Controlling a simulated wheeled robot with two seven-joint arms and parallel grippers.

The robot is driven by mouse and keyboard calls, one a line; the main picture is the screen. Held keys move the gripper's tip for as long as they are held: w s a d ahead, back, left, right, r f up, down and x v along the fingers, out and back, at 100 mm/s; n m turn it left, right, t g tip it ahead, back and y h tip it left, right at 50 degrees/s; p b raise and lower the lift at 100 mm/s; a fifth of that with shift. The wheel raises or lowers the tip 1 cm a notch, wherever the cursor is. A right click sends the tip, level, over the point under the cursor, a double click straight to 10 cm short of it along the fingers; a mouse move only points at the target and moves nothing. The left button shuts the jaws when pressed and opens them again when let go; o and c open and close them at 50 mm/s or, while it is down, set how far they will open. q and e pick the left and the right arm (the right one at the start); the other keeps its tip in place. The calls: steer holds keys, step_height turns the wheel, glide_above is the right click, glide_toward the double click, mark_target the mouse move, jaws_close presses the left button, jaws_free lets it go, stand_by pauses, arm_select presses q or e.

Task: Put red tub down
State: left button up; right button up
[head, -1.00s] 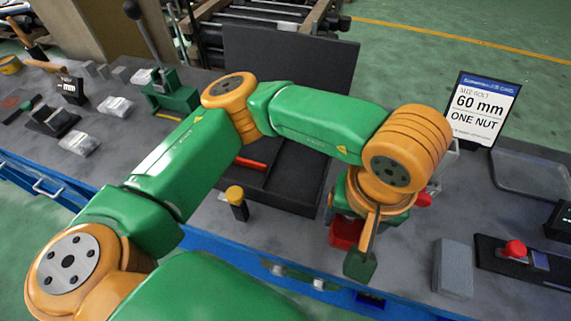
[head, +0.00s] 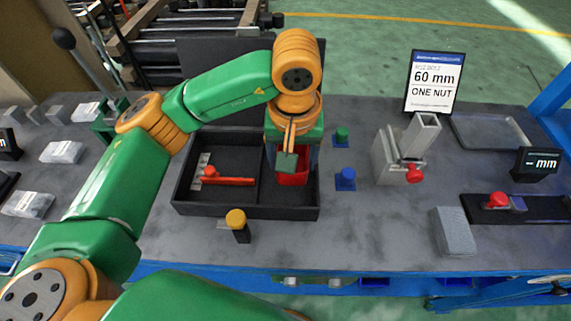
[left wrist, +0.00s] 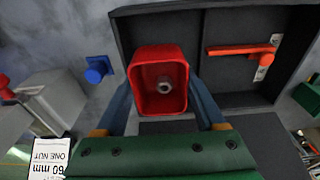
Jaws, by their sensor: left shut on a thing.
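The red tub (head: 294,179) is a small open box, partly hidden behind my left gripper (head: 291,165) in the head view. My left gripper is shut on it, with one blue finger on each side. In the left wrist view, the tub (left wrist: 149,97) is upright to the camera and holds a small grey metal piece (left wrist: 164,84). The tub is over or in the right compartment of a black divided tray (head: 245,211). I cannot tell whether it touches the tray floor. My right gripper is not in view.
A red-handled tool (head: 232,181) lies in the tray's left compartment. Right of the tray stand blue (head: 345,180) and green (head: 342,137) pieces and a grey fixture (head: 388,158). A yellow-topped post (head: 237,222) stands in front.

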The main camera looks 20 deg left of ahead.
arm_select(q)
steer(key=shift+w+a+f, duration=0.3)
steer(key=shift+w+f, duration=0.05)
steer(key=shift+f, duration=0.15)
steer(key=shift+w+a+f, duration=0.25)
steer(key=shift+w+f, duration=0.05)
steer(key=shift+f, duration=0.15)
steer(key=f, duration=0.1)
steer(key=f+p, duration=0.2)
steer(key=f, duration=0.1)
steer(key=shift+w+a, duration=0.3)
steer(key=shift+a, duration=0.1)
steer(key=shift+d+f, duration=0.1)
steer(key=shift+f, duration=0.25)
steer(key=o, duration=1.4)
steer(key=shift+c, duration=0.2)
steer(key=shift+r, duration=0.2)
steer(key=r, duration=0.4)
steer(key=s+r, duration=0.1)
steer(key=r, duration=0.7)
steer(key=shift+s+d, duration=0.2)
